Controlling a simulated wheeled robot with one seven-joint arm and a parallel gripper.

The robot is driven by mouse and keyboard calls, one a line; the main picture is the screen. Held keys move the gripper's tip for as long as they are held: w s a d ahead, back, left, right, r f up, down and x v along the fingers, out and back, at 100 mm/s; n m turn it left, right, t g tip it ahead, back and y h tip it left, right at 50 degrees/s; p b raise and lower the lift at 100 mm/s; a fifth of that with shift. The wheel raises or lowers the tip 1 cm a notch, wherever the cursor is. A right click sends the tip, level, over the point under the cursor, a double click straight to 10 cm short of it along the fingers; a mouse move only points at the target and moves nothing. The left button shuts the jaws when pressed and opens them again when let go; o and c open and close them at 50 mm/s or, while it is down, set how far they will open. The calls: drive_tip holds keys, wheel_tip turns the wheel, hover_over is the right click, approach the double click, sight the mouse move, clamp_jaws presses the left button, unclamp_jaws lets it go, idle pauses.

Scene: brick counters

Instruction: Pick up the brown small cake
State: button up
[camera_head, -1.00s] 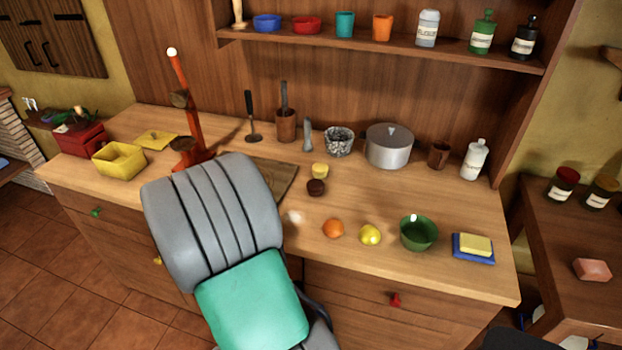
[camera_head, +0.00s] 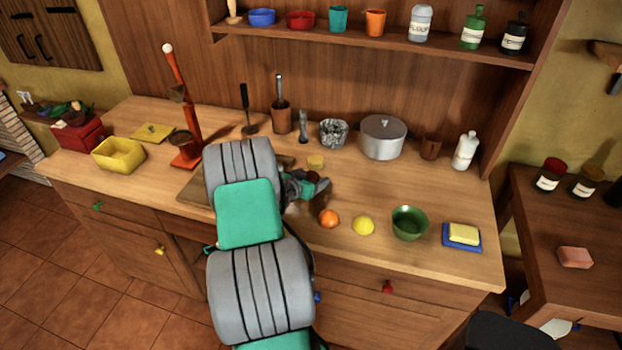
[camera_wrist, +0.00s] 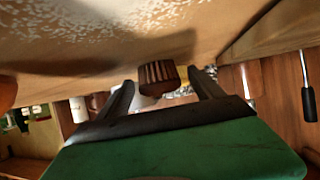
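The brown small cake (camera_wrist: 158,76) has ridged sides and shows in the wrist view between the two fingers of my gripper (camera_wrist: 162,92), slightly beyond their tips. The fingers stand apart, with gaps on both sides of the cake, and I see no contact. In the head view my gripper (camera_head: 308,189) is low over the counter, and only a dark bit of the brown cake (camera_head: 313,177) shows beside it. A yellow small cake (camera_head: 316,161) sits just behind the brown one.
An orange (camera_head: 329,218), a lemon (camera_head: 363,225) and a green bowl (camera_head: 409,223) stand to the right along the front. A cutting board (camera_head: 196,190) lies left, partly under my arm.

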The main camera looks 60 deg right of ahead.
drive_tip(key=c, duration=1.4)
drive_tip(key=shift+r, duration=0.1)
